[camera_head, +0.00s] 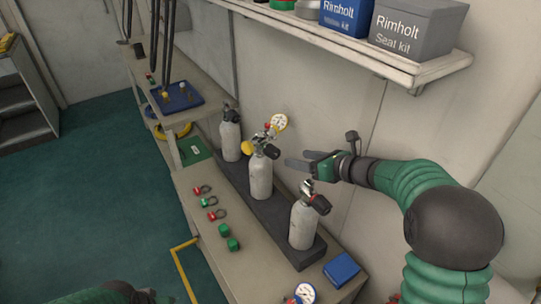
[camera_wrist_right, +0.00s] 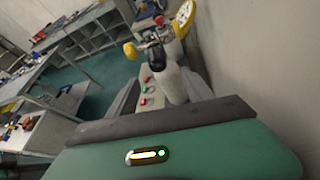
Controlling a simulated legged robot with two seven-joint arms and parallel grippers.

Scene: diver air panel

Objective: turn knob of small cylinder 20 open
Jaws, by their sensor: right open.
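Three small grey cylinders stand in a row in a dark rack (camera_head: 302,254): a rear one (camera_head: 230,140), a middle one (camera_head: 260,177) and a front one (camera_head: 303,225). No number is readable, so I cannot tell which is 20. The right wrist view shows a yellow knob (camera_wrist_right: 131,50) and gauge (camera_wrist_right: 185,14). My right gripper (camera_head: 299,160) is open and empty, right of the middle cylinder's valve. My left arm shows at the bottom edge; its jaws are unclear.
Red and green shackles (camera_head: 209,202) and green caps (camera_head: 233,244) lie on the bench (camera_head: 190,183) left of the rack. A blue box (camera_head: 341,269) and another gauge (camera_head: 305,293) are at the front. A shelf (camera_head: 385,68) with Rimholt boxes (camera_head: 418,28) overhangs behind.

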